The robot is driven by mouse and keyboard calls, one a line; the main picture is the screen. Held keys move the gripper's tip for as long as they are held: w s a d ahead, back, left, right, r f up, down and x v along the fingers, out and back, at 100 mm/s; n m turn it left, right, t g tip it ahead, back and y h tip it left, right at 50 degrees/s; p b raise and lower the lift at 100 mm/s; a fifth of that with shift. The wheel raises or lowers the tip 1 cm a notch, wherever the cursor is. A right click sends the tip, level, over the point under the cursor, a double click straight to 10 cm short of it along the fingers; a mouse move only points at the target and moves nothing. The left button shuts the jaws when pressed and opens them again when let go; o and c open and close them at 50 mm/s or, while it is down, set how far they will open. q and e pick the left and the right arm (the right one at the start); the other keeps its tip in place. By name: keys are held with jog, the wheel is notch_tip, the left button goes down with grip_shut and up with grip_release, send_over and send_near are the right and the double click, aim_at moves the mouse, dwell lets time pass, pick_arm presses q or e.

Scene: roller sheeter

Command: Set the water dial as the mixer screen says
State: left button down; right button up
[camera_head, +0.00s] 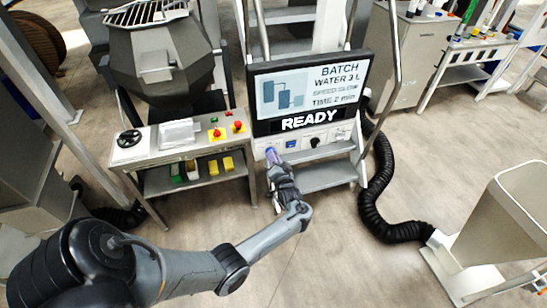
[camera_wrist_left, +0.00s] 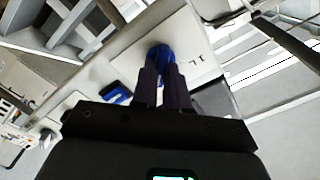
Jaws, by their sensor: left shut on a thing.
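The mixer screen (camera_head: 308,92) reads BATCH, WATER 3 L, SPEED SLOW, TIME 2 min, with READY below. The control panel (camera_head: 330,133) is the pale strip under it. My left gripper (camera_head: 272,157) reaches the panel's left end; it also shows in the left wrist view (camera_wrist_left: 162,72). There its two dark fingers are shut on a blue knob (camera_wrist_left: 160,52), the water dial by its place and markings. A mark like "1L" is printed on the plate beside it. The fingers hide much of the knob, and I cannot tell where it points. My right gripper is out of view.
A blue control (camera_head: 291,144) and a black knob (camera_head: 315,142) sit right of the gripper. A side table (camera_head: 190,155) with red buttons stands to the left. Metal steps (camera_head: 325,177) lie below the panel, and a black hose (camera_head: 372,205) curves at right.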

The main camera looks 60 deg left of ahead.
pick_arm(q)
jog(key=c, duration=1.1)
grip_release()
jog(key=shift+c, duration=0.2)
jog(key=shift+d, duration=0.15)
jog(key=v, duration=1)
jog(key=shift+d, duration=0.25)
jog(key=shift+s, duration=0.1)
